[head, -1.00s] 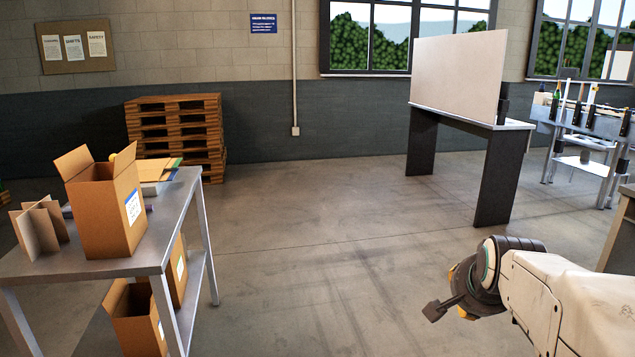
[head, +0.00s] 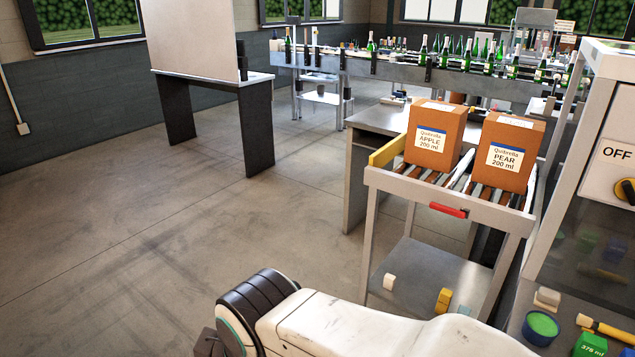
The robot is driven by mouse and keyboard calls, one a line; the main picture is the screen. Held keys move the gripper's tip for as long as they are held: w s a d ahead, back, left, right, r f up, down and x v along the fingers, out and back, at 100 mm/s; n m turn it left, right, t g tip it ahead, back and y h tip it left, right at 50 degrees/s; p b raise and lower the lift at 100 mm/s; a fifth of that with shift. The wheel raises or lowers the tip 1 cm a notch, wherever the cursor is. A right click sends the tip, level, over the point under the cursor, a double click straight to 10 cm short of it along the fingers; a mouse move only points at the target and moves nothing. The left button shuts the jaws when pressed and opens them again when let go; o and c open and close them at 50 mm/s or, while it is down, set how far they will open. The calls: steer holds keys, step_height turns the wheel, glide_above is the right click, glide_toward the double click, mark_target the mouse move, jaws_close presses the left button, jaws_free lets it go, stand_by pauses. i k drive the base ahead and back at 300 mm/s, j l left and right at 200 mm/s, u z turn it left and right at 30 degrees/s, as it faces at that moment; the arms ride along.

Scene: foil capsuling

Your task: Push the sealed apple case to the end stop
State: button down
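The apple case (head: 434,136) is a closed brown carton with a white label reading "Quibrella APPLE 200 ml". It stands upright on the left lane of a short roller stand (head: 452,192). A similar pear case (head: 507,152) stands beside it on the right lane. A yellow plate (head: 386,151) is at the stand's left edge and a red bar (head: 448,210) is on its front; I cannot tell which part is the end stop. My gripper (head: 208,342) is at the bottom, left of the stand and well apart from the cases. Its fingers are mostly cut off by the frame.
A grey table (head: 372,119) adjoins the stand behind. A bottle line (head: 400,69) runs across the back. A cabinet with an OFF switch (head: 626,190) stands at the right, above a bench with a green-topped tub (head: 541,325). The floor (head: 150,220) at the left is open.

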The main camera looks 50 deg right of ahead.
mark_target(435, 129)
steer(key=z, duration=2.4)
